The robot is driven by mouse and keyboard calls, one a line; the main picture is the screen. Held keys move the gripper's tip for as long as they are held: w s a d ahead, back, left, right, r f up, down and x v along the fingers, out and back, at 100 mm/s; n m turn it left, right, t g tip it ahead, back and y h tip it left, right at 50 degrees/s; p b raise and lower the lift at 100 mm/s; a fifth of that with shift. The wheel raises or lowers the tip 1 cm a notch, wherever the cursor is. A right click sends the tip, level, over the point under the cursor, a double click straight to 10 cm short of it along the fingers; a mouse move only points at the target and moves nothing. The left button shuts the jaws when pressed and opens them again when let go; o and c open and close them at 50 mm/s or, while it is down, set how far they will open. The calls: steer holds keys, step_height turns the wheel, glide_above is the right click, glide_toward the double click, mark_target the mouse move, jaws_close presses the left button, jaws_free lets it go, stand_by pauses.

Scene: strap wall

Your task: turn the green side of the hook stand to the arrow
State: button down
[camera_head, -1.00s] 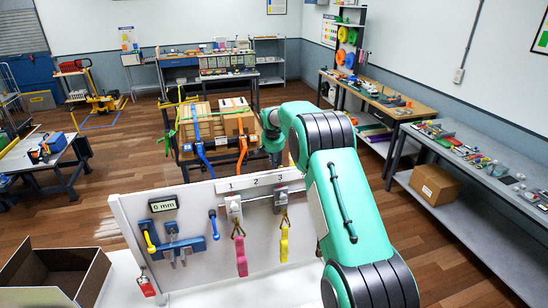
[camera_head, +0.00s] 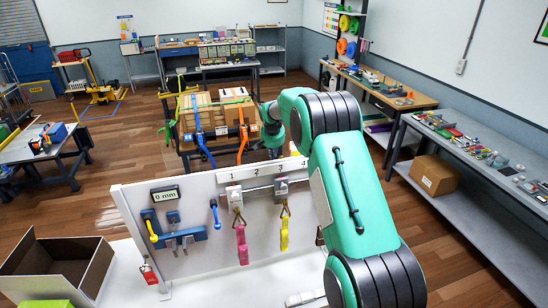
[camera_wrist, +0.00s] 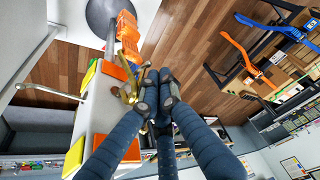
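The hook stand shows in the wrist view as a pale block (camera_wrist: 101,108) with orange (camera_wrist: 115,72), green (camera_wrist: 89,77) and yellow (camera_wrist: 74,157) plates and brass hooks (camera_wrist: 127,92). An orange strap piece (camera_wrist: 126,35) hangs at its hooks. My gripper (camera_wrist: 157,87) has dark blue fingers whose tips are close together, right beside the brass hooks. The tips look shut, with nothing clearly between them. Part of a hook is hidden behind the fingers. In the head view my arm reaches over the panel; the gripper and stand are hidden there. I cannot make out the arrow.
A white panel (camera_head: 195,262) stands in front, with a numbered strip, a pink strap (camera_head: 242,245) and a yellow strap (camera_head: 284,234). An open carton (camera_head: 30,262) is at lower left. A table with strapped boxes (camera_head: 222,118) stands beyond. A shelf bench (camera_head: 490,195) is at right.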

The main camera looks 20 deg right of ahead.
steer(key=s+b, duration=0.1)
steer(key=s+a+n+b, duration=0.1)
steer(key=s, duration=0.1)
steer(key=shift+b, duration=0.35)
steer(key=shift+w, duration=0.15)
stand_by(0.4)
step_height(320, 180, up, 10)
stand_by(1.2)
steer(key=shift+r, duration=0.15)
